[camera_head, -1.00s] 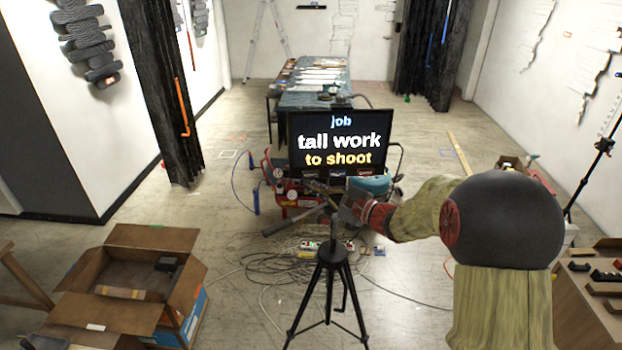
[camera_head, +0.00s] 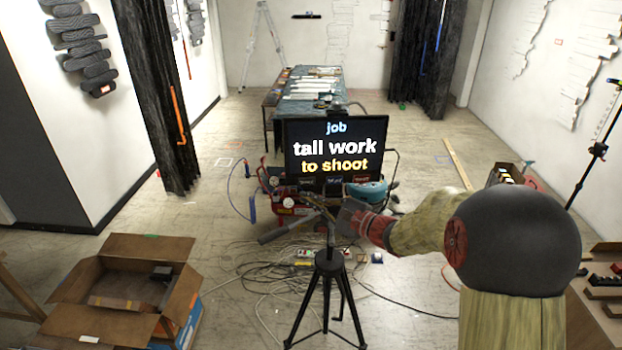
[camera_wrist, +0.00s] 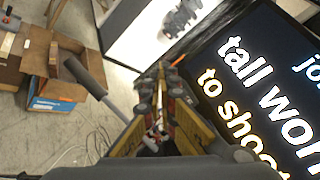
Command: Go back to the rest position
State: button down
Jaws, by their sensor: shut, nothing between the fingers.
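My gripper (camera_head: 318,204) is at the end of my arm, above the black tripod (camera_head: 329,262) and in front of the lower part of the monitor in the head view. In the wrist view, my gripper (camera_wrist: 161,76) has its fingers together, with nothing held between them. The monitor (camera_head: 335,148) reads "job tall work to shoot". It also shows tilted at the right of the wrist view (camera_wrist: 262,85). I cannot tell from these frames whether the gripper touches the tripod head.
An open cardboard box (camera_head: 95,325) stands at the lower left. Cables (camera_head: 265,285) lie on the floor around the tripod. A long covered table (camera_head: 300,103) stands behind the monitor. A wooden bench (camera_head: 600,318) is at the right edge. The floor at left centre is clear.

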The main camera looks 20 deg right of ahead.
jog(key=s+a+f+n+g+h+b, duration=0.1)
jog(key=s+a+f+n+g, duration=0.15)
jog(key=s+f+g, duration=0.35)
jog(key=s+a+f+n+g+b, duration=0.1)
jog(key=s+a+f+n, duration=0.2)
jog(key=s, duration=0.6)
jog(key=s+a+f+n+g+h+b, duration=0.1)
jog(key=s+f+n+g, duration=0.35)
jog(key=s, duration=0.25)
jog(key=s+d+f+n+t+h+b, duration=0.1)
jog(key=s+d+f+n+h+b, duration=0.1)
jog(key=s+b, duration=0.5)
jog(key=s+d+f+n+t+h+b, duration=0.1)
jog(key=s+d+n+h+b, duration=0.3)
jog(key=s, duration=0.5)
jog(key=n+t+h+b, duration=0.1)
jog(key=n+h+b, duration=0.1)
jog(key=n+b, duration=0.1)
jog(key=shift+s+d+f+b, duration=0.25)
jog(key=shift+d+f+b, duration=0.1)
jog(key=shift+f, duration=0.05)
